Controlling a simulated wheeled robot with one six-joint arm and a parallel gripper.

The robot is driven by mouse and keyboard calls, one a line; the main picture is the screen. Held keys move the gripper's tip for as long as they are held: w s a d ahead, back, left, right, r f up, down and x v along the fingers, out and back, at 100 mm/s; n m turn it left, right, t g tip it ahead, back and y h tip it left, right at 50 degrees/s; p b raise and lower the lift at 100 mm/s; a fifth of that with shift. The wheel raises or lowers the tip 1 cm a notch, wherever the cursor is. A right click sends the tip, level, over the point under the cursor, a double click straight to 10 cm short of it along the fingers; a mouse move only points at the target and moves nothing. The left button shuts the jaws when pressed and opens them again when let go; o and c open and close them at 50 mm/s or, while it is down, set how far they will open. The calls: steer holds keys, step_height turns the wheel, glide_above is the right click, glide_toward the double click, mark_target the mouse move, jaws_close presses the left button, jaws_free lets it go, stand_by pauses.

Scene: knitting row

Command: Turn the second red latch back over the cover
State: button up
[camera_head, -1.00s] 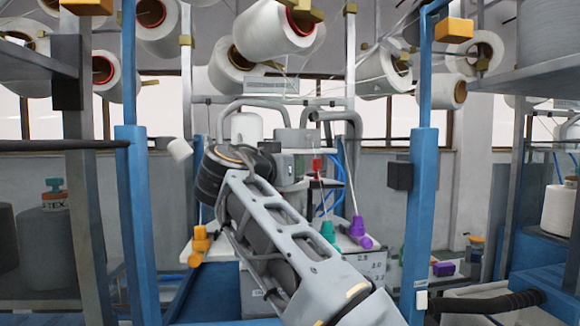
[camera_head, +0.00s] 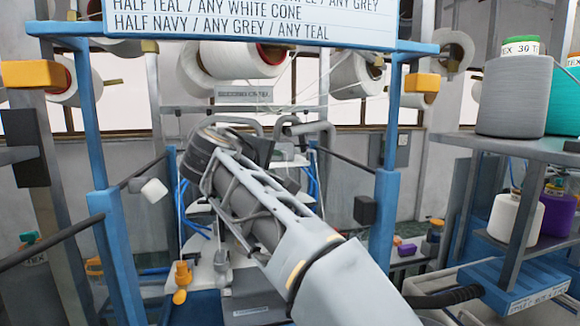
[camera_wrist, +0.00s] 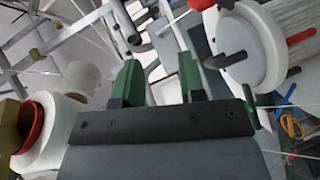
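My gripper (camera_wrist: 159,62) shows in the wrist view with its two green fingers apart and nothing clearly held between them. In the head view my own arm hides it. A round white part (camera_wrist: 248,48) of the machine is to the right of the fingers, with a dark rod across it. A red bar (camera_wrist: 300,37) sticks out at its right edge, and a small red piece (camera_wrist: 201,4) shows at its top left. Both are apart from the fingers. I cannot tell which of them is the second latch, or whether either lies over a cover.
A white cone with a red end (camera_wrist: 40,128) is close on the left in the wrist view. Pale frame bars (camera_wrist: 75,45) cross ahead of the fingers. Blue posts (camera_head: 387,215) flank my arm in the head view. A shelf (camera_head: 510,146) with cones stands at right.

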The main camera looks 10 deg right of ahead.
steer(key=w+d+f+n+p, duration=0.1)
steer(key=w+d+f+n, duration=0.1)
steer(key=n, duration=0.4)
steer(key=w+d+f+n+y+p, duration=0.1)
steer(key=w+d+f+n, duration=0.1)
steer(key=n, duration=0.5)
steer(key=w+d+f+n+g+p, duration=0.1)
steer(key=w+d+f+n, duration=0.2)
steer(key=w+n, duration=0.3)
steer(key=shift+w+d+f+n, duration=0.1)
steer(key=shift+f+n, duration=0.5)
steer(key=shift+f, duration=0.05)
jaws_close()
